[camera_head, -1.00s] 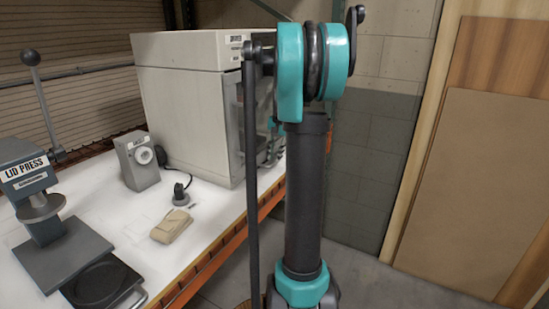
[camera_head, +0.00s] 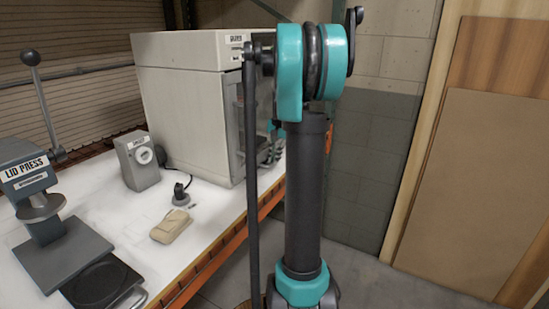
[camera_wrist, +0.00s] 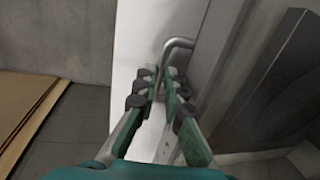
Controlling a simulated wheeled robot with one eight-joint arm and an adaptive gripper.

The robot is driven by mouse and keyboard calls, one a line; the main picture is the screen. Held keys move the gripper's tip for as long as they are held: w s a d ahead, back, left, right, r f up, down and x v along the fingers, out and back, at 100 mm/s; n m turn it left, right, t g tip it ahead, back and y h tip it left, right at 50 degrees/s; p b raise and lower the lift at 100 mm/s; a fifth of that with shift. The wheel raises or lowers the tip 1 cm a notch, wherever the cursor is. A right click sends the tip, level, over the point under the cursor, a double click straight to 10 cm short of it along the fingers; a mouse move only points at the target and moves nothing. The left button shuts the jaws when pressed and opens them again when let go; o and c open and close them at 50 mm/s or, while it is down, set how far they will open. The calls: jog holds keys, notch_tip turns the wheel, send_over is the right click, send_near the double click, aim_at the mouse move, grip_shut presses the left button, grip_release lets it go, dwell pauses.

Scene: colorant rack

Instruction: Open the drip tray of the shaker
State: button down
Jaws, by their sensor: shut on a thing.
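The shaker appears to be the large white cabinet (camera_head: 185,105) at the back of the bench in the head view. Its front faces right and is partly hidden by my arm. In the wrist view, a bent metal handle (camera_wrist: 179,43) stands out from a grey panel. The handle runs down to my gripper (camera_wrist: 160,78), whose green fingers with dark pads are closed around its lower part. The drip tray itself cannot be made out clearly. In the head view my gripper is small and largely hidden beside the cabinet's front.
A lid press (camera_head: 40,205), a small grey box with a dial (camera_head: 138,162), a tan pouch (camera_head: 171,227) and a small black fixture (camera_head: 181,195) are on the bench. The bench has an orange front edge (camera_head: 215,253). Wooden boards (camera_head: 480,165) lean on the right wall.

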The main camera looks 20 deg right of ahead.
jog(key=s+d, duration=1.3)
jog(key=s, duration=0.4)
jog(key=shift+s+d, duration=0.15)
jog(key=shift+d, duration=0.15)
jog(key=c, duration=1.9)
grip_release()
jog(key=r, duration=0.4)
jog(key=s+d+r, duration=0.1)
jog(key=r, duration=0.6)
jog(key=shift+s+d+r, duration=0.15)
jog(key=shift+s+r, duration=0.2)
jog(key=shift+r, duration=0.05)
